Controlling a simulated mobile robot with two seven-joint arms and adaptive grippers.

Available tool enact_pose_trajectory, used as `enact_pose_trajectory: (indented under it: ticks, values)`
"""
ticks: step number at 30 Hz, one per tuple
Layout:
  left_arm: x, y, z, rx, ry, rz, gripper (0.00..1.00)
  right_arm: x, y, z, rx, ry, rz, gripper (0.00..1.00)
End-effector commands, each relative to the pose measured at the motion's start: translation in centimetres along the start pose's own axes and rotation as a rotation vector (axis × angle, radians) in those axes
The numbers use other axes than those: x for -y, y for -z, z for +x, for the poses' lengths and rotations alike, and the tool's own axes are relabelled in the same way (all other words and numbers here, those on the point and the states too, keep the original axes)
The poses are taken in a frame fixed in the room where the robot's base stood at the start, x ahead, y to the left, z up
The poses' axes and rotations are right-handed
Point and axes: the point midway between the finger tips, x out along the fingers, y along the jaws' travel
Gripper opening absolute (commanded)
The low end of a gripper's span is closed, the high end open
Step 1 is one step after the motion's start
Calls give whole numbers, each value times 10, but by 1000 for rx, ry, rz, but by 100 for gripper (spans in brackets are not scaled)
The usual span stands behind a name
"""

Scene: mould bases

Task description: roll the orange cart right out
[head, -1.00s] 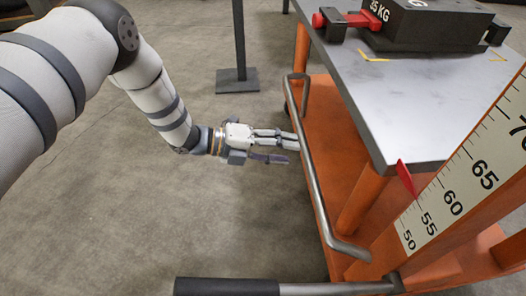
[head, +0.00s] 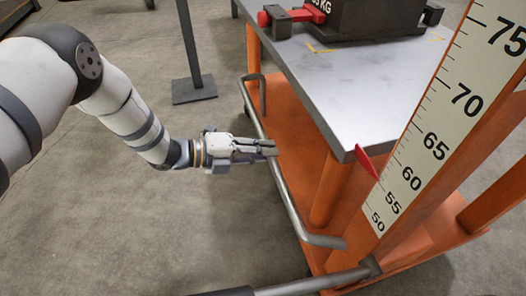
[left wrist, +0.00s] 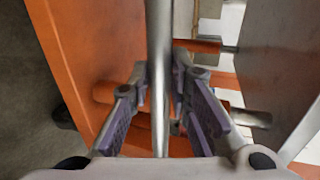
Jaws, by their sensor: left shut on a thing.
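The orange cart (head: 290,130) stands on the right of the head view, with a grey top plate (head: 335,80) and a bent grey push rail (head: 288,196) along its left side. My left gripper (head: 268,149) reaches in from the left and is shut on the push rail. In the left wrist view the rail (left wrist: 159,50) runs upright between the two fingers of the left gripper (left wrist: 168,88), with the cart's orange deck (left wrist: 85,50) behind. The fingertips partly hide the rail in the head view. My right gripper is not in view.
A dark 35 KG block (head: 370,18) with a red clamp (head: 300,14) sits on the top plate. A numbered scale post (head: 425,135) with a red pointer (head: 367,162) rises at the right. A dark stand (head: 194,88) is on the floor behind.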

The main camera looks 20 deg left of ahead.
Motion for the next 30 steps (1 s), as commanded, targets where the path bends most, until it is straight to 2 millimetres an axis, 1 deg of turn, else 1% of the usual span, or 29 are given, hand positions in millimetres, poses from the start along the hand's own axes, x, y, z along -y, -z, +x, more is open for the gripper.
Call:
enact_pose_trajectory:
  ticks: [4,18,30]
  values:
    - [-1,0,-7,1,0,0,0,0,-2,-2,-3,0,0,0]
    - [-17,0,-51,3,-8,-2,0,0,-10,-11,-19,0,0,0]
    - [-24,0,-84,1,-1,1,0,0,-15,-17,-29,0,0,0]
